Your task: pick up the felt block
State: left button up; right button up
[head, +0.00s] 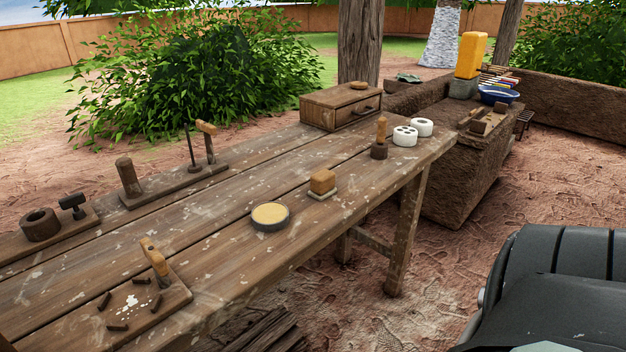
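A small orange-brown block (322,181) with a thin pale layer beneath it stands near the front edge of the wooden table (225,225). It looks like the felt block, with the pale layer perhaps its felt. It stands upright and apart from its neighbours, with nothing on it. Neither of my grippers is in view, so nothing is seen touching the block.
Left of the block is a round dish (270,217) with yellowish filling. To its right are a stamp-like tool (380,138) and white rolls (405,136). A drawer box (340,106) stands behind. A board with pegs (150,305) lies at front left.

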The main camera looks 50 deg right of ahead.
aim_at(322, 183)
jog(key=z, duration=1.45)
jog(key=u, duration=0.45)
jog(key=i+l+u, duration=0.15)
jog(key=u, duration=0.25)
jog(key=l+u, duration=0.4)
jog(key=i+l+u, duration=0.1)
jog(key=l+u, duration=0.15)
jog(key=u, duration=0.2)
